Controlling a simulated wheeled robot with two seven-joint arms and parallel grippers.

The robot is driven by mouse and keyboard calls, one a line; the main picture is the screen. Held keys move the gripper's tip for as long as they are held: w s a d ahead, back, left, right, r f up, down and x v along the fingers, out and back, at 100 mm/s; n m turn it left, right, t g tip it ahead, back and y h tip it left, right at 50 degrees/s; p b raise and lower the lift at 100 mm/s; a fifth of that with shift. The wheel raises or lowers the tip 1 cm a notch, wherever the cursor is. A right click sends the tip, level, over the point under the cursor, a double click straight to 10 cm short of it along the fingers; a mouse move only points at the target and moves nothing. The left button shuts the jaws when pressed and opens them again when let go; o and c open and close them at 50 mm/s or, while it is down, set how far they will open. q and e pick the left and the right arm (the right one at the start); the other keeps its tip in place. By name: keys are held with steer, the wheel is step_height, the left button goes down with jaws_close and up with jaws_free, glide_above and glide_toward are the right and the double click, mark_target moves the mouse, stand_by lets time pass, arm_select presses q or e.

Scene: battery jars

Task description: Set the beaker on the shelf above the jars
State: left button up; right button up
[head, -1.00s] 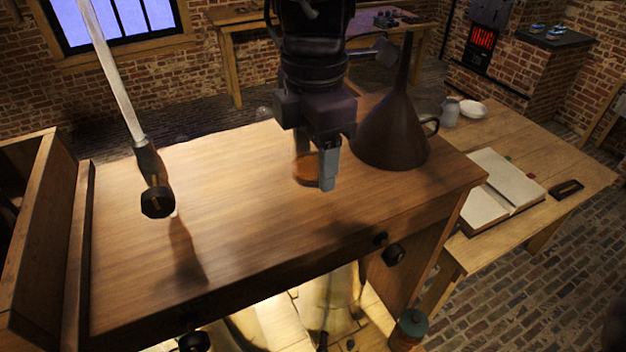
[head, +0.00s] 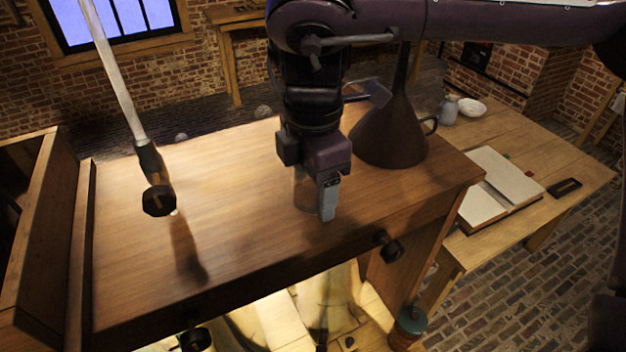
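The shelf (head: 240,210) is a broad wooden board across the middle, above a lit space at the bottom. My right gripper (head: 327,197) points down over the shelf's right half. One grey finger shows; the other is hidden. The beaker (head: 304,192) is a faint, clear glass shape at the left of that finger, partly hidden by the gripper. It looks upright and held in the gripper. I cannot tell whether its base touches the board. The jars are not clearly visible. My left gripper is not in view.
A dark funnel (head: 388,137) stands on the shelf just right of the gripper. A slanted rod with a dark knob (head: 158,200) is at the left. The board between is clear. An open book (head: 500,185) lies on the lower table at right.

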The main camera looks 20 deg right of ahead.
steer(key=shift+o, duration=0.9)
steer(key=shift+w, duration=0.1)
step_height(320, 180, up, 12)
steer(key=shift+r, duration=0.1)
